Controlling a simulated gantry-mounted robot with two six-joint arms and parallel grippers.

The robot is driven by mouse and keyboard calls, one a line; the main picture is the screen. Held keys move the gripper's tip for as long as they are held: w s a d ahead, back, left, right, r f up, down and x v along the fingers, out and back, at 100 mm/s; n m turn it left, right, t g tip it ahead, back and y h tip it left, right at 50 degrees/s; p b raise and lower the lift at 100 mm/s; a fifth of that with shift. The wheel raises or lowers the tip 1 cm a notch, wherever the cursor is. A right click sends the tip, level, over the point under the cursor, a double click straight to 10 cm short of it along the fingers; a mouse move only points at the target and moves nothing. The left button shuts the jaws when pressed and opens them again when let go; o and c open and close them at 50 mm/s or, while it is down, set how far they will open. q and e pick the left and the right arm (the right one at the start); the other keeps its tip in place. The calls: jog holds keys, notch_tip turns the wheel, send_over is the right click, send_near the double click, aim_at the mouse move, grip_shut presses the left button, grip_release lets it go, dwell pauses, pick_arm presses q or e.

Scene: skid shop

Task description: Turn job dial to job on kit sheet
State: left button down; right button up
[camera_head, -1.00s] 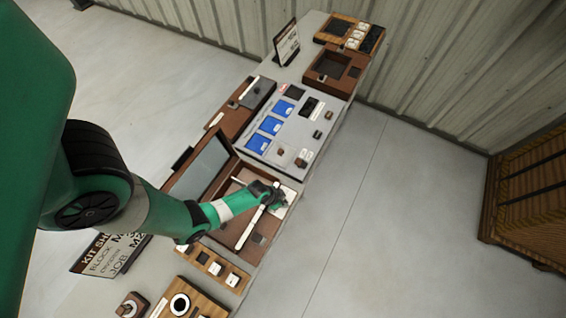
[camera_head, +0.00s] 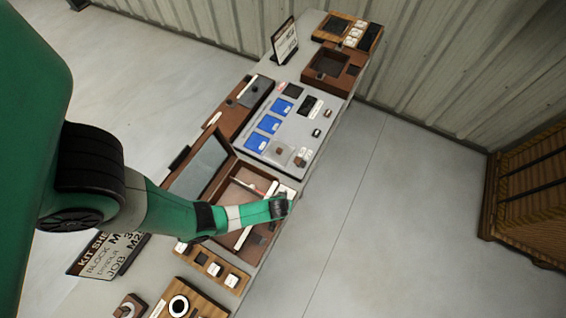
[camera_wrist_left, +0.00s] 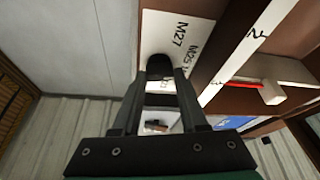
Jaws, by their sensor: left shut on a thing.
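The job dial is a dark round knob (camera_wrist_left: 160,64) on a white plate (camera_wrist_left: 175,32) printed "M27" and "M25". In the wrist view my left gripper (camera_wrist_left: 160,82) is shut on the knob. The fingers hide most of it and part of the plate, so I cannot read its setting. In the head view my left gripper (camera_head: 280,207) is at the right edge of the open brown box (camera_head: 243,192), over the white plate (camera_head: 287,190). The kit sheet sign (camera_head: 107,257) stands at lower left; its JOB line starts "M2", the rest hidden by my arm. My right gripper is out of view.
A white ruler (camera_wrist_left: 240,55) and a red strip with a white block (camera_wrist_left: 272,93) lie beside the dial. A grey panel with blue screens (camera_head: 270,124) is behind the box. A wooden block with white tiles (camera_head: 214,268) is in front. Open floor is right.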

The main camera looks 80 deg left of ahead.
pick_arm(q)
jog(key=shift+n, duration=0.7)
jog(key=shift+g, duration=0.3)
jog(key=shift+c, duration=2.2)
grip_release()
